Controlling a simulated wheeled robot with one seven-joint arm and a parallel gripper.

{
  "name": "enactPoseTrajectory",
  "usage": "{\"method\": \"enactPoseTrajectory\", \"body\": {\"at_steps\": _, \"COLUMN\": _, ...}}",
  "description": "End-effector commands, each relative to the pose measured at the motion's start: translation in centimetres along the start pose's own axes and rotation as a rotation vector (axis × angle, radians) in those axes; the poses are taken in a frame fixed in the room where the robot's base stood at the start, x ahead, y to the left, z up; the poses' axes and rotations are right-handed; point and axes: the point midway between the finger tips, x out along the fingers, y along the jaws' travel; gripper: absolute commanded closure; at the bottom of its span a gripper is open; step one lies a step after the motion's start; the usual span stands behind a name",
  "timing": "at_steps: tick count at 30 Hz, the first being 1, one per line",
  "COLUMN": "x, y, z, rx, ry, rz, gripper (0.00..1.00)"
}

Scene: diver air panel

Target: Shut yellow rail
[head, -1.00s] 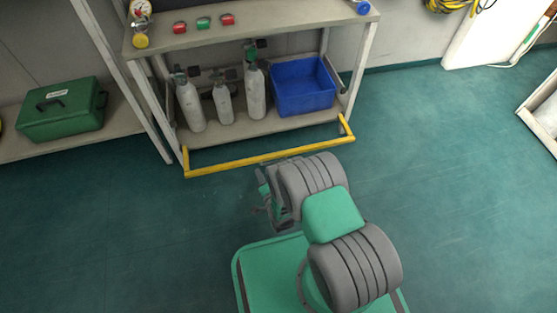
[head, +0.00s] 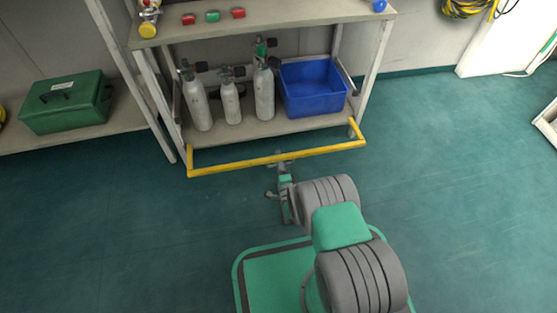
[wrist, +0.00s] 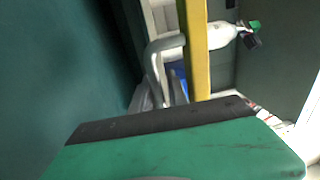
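The yellow rail (head: 235,164) stands out low in front of the lower shelf of the rack, joined at both ends by short yellow arms. My gripper (head: 281,163) is at the middle of the rail in the head view, with grey finger parts close against it. In the wrist view the rail (wrist: 196,50) runs up the picture, and a bent grey finger (wrist: 160,52) reaches its left side. I cannot tell whether the fingers close around the rail or only touch it. The green gripper body hides part of the fingers.
Several grey cylinders (head: 231,101) and a blue bin (head: 313,88) stand on the lower shelf (head: 247,131) behind the rail. A green case (head: 65,103) sits on a side shelf at left. The floor (head: 455,200) at right is clear.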

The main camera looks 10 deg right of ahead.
Motion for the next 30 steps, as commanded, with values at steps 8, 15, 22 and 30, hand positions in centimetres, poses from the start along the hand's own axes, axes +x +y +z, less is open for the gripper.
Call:
{"method": "enactPoseTrajectory", "body": {"at_steps": 8, "x": 0.16, "y": -0.06, "z": 0.01, "rx": 0.000, "ry": 0.000, "rz": 0.000, "gripper": 0.83}}
{"method": "enactPoseTrajectory", "body": {"at_steps": 15, "x": 0.14, "y": -0.05, "z": 0.01, "rx": 0.000, "ry": 0.000, "rz": 0.000, "gripper": 1.00}}
{"method": "enactPoseTrajectory", "body": {"at_steps": 22, "x": 0.11, "y": -0.04, "z": 0.01, "rx": 0.000, "ry": 0.000, "rz": 0.000, "gripper": 1.00}}
{"method": "enactPoseTrajectory", "body": {"at_steps": 30, "x": 0.10, "y": -0.03, "z": 0.01, "rx": 0.000, "ry": 0.000, "rz": 0.001, "gripper": 1.00}}
